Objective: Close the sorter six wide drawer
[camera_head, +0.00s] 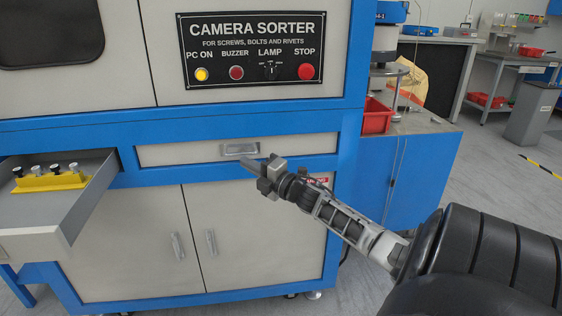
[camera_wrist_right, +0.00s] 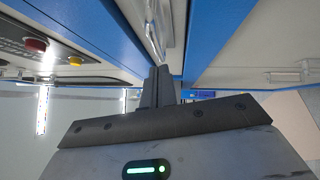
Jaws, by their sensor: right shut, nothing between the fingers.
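The camera sorter has a wide drawer (camera_head: 300,146) with a metal handle (camera_head: 240,149) below the control panel. Its front looks flush, or nearly flush, with the blue frame. A second drawer (camera_head: 85,215) at the left is pulled far out and holds a yellow rack (camera_head: 50,181). My right gripper (camera_head: 248,163) is shut and empty, just below and in front of the wide drawer's handle; I cannot tell if it touches. In the right wrist view its shut fingers (camera_wrist_right: 160,86) point toward the drawer front. My left gripper is not in view.
Cabinet doors (camera_head: 150,245) with handles lie below the drawers. The control panel (camera_head: 252,50) with buttons is above. A red bin (camera_head: 376,117) stands right of the sorter. The floor further right is mostly open.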

